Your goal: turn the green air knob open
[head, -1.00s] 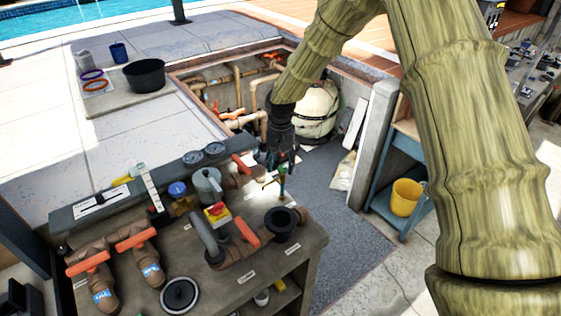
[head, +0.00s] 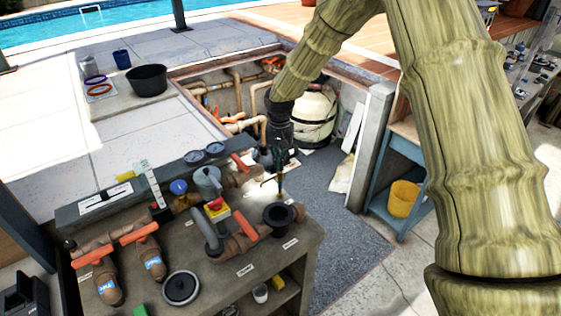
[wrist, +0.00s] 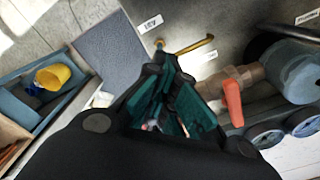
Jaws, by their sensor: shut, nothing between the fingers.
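I cannot make out the green air knob for certain in either view. My gripper (head: 279,170) points down over the far right corner of the pipework bench, its dark teal fingers drawn together and empty. In the wrist view my gripper (wrist: 165,65) ends just below a thin brass rod (wrist: 193,47), which lies by a small white label. The brass rod also shows in the head view (head: 269,181), left of the fingertips; contact is unclear. The fingers and wrist hide part of the bench.
The bench (head: 215,282) carries brown pipes, orange-handled valves, a grey-lidded pot (head: 207,181), gauges and a black funnel-like cup (head: 279,215). A cream tank (head: 314,115) stands behind my gripper. A blue shelf with a yellow bucket (head: 403,198) is right. Grey floor between is clear.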

